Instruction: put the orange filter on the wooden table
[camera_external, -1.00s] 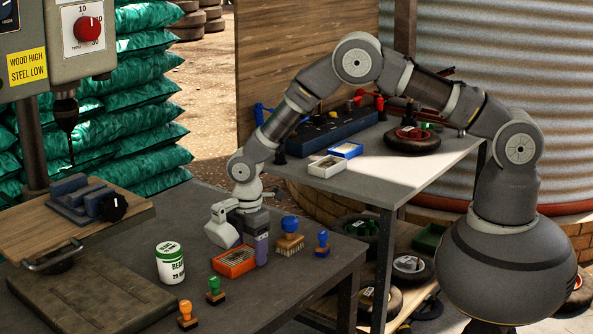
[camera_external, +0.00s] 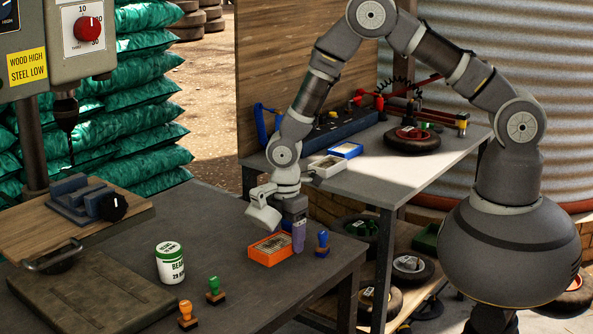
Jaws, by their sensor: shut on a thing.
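The orange filter (camera_external: 266,250) is a flat rectangular frame with a greyish centre. My gripper (camera_external: 298,240) is shut on its right end. The filter appears raised over the right part of the dark near table (camera_external: 240,300); the exact gap beneath it cannot be told. No table top is plainly wooden: a light wooden board (camera_external: 35,228) lies under the vise at left, and the rear table (camera_external: 440,160) has a grey top beside a wooden panel.
A blue-handled stamp (camera_external: 322,243) stands just right of my gripper. A white-green can (camera_external: 170,263), a green stamp (camera_external: 215,290) and an orange stamp (camera_external: 187,315) stand nearer. The rear table holds a white-blue filter (camera_external: 346,150), a grey filter (camera_external: 327,167) and a tyre (camera_external: 411,140).

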